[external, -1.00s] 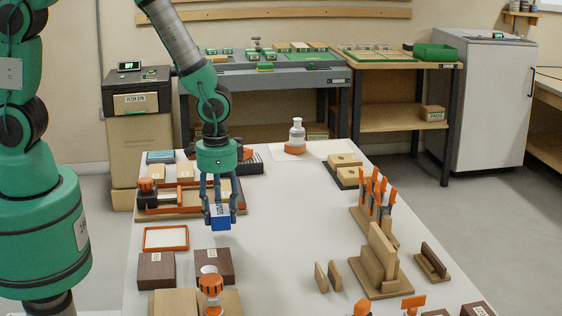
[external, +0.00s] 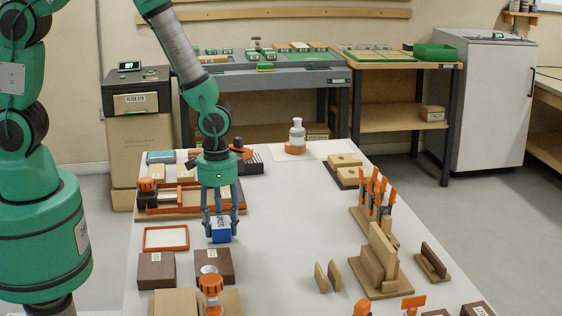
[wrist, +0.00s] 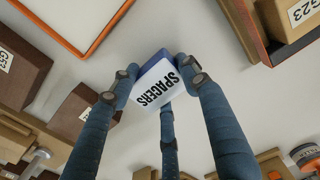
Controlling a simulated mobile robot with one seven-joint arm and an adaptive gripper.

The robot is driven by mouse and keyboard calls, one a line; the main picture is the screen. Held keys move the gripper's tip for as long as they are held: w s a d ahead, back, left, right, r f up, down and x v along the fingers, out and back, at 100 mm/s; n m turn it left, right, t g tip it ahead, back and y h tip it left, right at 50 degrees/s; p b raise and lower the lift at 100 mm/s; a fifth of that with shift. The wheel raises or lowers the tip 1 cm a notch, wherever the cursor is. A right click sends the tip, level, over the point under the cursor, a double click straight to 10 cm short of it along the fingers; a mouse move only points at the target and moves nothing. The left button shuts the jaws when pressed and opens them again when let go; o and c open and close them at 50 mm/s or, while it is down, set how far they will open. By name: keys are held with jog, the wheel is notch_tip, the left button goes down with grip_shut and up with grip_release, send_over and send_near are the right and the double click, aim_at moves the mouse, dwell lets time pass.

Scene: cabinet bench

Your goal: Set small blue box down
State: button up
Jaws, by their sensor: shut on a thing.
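The small blue box (external: 221,235) has a white label that reads "SPACERS" in the wrist view (wrist: 158,86). My gripper (external: 220,226) points down with its blue fingers shut around the box. In the wrist view the fingers (wrist: 155,82) press against the box's sides. The box is at or just above the white table top (external: 290,220); I cannot tell whether it touches. It is right of the orange-rimmed frame and in front of the wooden tray.
The orange-rimmed frame (external: 166,238) lies to the left. Dark brown blocks (external: 214,262) stand nearer the camera. A wooden tray with parts (external: 185,212) is behind left. Orange-handled tools (external: 374,190) and wooden stands (external: 378,268) are at right. The table's middle is clear.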

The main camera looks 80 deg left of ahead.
aim_at(220, 220)
jog(key=shift+f, duration=0.1)
jog(key=o, duration=1.2)
notch_tip(220, 220, up, 12)
jog(key=p, duration=0.3)
